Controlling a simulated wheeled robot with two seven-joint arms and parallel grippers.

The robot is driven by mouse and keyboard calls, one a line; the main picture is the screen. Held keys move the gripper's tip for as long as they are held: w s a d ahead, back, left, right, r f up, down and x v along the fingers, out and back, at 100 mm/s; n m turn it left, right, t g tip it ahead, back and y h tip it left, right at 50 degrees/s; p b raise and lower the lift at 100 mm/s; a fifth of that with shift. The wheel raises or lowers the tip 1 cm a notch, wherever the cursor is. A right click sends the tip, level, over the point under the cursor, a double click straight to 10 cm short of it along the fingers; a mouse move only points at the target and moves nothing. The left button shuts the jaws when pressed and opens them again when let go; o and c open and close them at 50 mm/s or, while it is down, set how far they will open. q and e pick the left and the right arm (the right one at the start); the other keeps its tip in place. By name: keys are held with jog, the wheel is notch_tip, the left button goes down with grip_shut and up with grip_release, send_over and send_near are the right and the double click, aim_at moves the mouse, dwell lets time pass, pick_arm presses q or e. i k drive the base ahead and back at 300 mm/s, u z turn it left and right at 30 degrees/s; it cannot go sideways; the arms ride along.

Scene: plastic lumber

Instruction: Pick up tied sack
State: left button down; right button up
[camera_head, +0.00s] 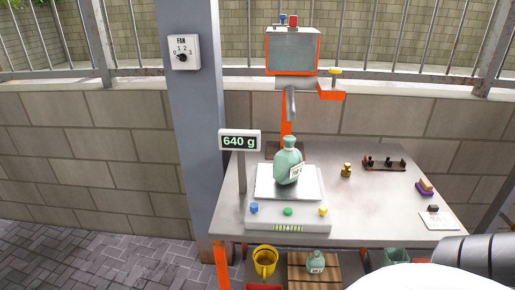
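A green rounded vessel (288,165) with a narrow neck and a white label stands upright on the plate of a scale (262,196); I cannot tell whether it is the tied sack or a bottle. The scale's display (240,141) reads 640 g. A smaller, similar green vessel (316,262) with a white label stands on a wooden slatted board (299,273) below the table top. No other sack shows. Neither of my grippers is in view. A grey ribbed part and a white rounded part, likely mine, cover the lower right.
The grey table (382,221) also holds a small brass weight (346,170), a dark rack (384,163), a purple-and-yellow block (425,187) and a white card (438,220). A yellow mug (265,261) sits below. A pillar (187,120) stands left. The table's middle right is clear.

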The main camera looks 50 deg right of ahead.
aim_at(288, 164)
jog(key=i, duration=3.9)
jog(key=z, duration=3.65)
jog(key=i, duration=0.5)
jog(key=z, duration=0.65)
